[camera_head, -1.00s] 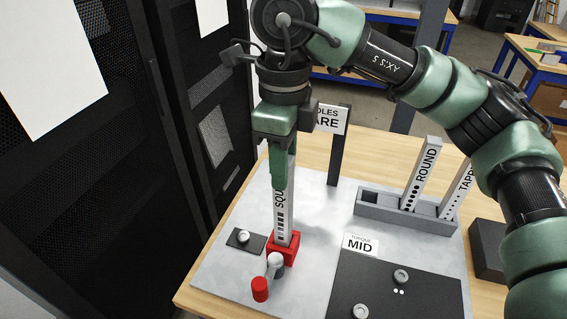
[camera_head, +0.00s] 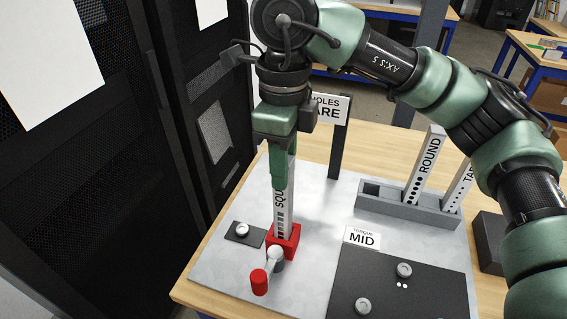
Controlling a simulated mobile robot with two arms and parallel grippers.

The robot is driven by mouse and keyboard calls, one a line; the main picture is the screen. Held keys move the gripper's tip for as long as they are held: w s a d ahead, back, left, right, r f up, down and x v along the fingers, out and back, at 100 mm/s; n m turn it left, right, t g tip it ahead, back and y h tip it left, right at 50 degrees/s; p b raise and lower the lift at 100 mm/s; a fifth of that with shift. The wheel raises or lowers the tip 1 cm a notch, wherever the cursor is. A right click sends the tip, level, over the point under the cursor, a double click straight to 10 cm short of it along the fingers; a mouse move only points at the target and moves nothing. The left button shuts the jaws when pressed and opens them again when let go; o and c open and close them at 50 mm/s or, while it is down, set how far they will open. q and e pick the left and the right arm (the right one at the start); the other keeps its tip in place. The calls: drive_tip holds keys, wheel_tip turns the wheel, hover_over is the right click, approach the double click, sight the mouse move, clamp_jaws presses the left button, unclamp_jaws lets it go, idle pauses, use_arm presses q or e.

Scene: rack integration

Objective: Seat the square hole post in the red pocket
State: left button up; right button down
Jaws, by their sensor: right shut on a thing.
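The square hole post (camera_head: 281,213) is a pale upright bar with "SQU" lettering and dark square holes. Its lower end is inside the red pocket (camera_head: 290,243), a small red block on the grey board; its bottom is hidden, so I cannot tell how deep it sits. My right gripper (camera_head: 277,180) comes down from above and is shut on the upper part of the post. The post looks close to upright. My left gripper is not in view.
A red-tipped lever (camera_head: 259,281) sticks out in front of the pocket. A grey rack (camera_head: 384,205) holds the ROUND post (camera_head: 424,168) and the TAPPED post (camera_head: 458,186). A sign (camera_head: 328,107) on a dark stand is behind. A dark mat (camera_head: 392,283) lies front right.

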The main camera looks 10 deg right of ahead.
drive_tip(key=shift+f, duration=0.2)
drive_tip(key=c, duration=1.1)
unclamp_jaws()
drive_tip(key=shift+r, duration=0.1)
drive_tip(key=shift+o, duration=0.2)
wheel_tip(320, 180, up, 8)
drive_tip(key=shift+f, duration=0.1)
